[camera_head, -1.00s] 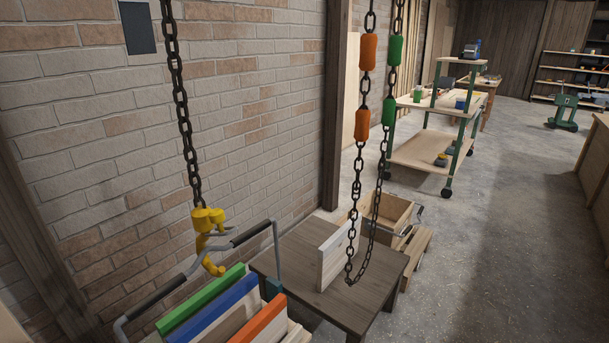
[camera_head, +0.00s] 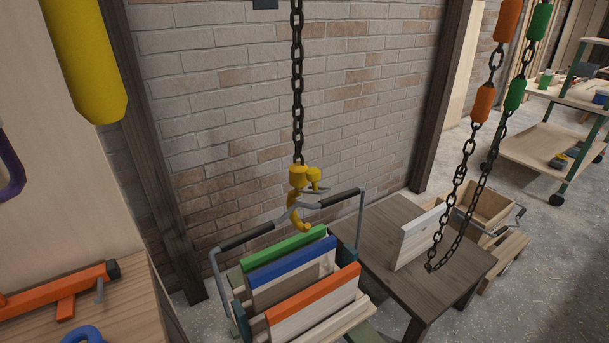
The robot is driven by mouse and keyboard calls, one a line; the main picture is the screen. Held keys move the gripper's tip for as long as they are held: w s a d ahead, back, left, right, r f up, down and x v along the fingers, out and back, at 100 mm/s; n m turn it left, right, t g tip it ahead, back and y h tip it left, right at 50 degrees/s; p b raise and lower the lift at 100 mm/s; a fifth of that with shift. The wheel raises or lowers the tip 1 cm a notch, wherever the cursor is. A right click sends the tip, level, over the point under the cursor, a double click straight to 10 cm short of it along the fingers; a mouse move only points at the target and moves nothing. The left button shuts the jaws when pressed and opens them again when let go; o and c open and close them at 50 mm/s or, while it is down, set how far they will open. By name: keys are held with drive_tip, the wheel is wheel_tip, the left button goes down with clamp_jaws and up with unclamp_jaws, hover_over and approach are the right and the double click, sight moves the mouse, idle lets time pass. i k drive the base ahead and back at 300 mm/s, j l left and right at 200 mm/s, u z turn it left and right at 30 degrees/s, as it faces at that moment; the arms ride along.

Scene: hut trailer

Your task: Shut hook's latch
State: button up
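A yellow hook (camera_head: 298,197) hangs from a dark chain (camera_head: 297,80) near the brick wall. Its latch (camera_head: 312,192) is a small greyish piece at the hook's mouth. It sticks out to the right and looks open, though it is small in the picture. Below hangs or stands a crate (camera_head: 238,311) with green, blue and orange-edged boards. Its bent metal handles with black grips (camera_head: 247,235) meet close to the hook. I cannot tell whether they sit in the hook. My gripper is not in view.
A dark wooden table (camera_head: 387,235) with a pale board stands right of the crate. A looped chain (camera_head: 470,160) with orange and green sleeves hangs over it. A workbench (camera_head: 130,310) with an orange tool is at lower left. A yellow object (camera_head: 85,60) hangs at upper left.

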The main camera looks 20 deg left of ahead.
sight(313, 174)
drive_tip(key=i+j, duration=0.15)
drive_tip(key=j, duration=0.25)
drive_tip(key=i+j+u, duration=0.1)
drive_tip(key=j, duration=0.25)
drive_tip(key=i+j, duration=0.15)
drive_tip(key=j, duration=0.2)
drive_tip(key=i+j, duration=0.15)
drive_tip(key=j, duration=0.25)
drive_tip(key=u, duration=0.05)
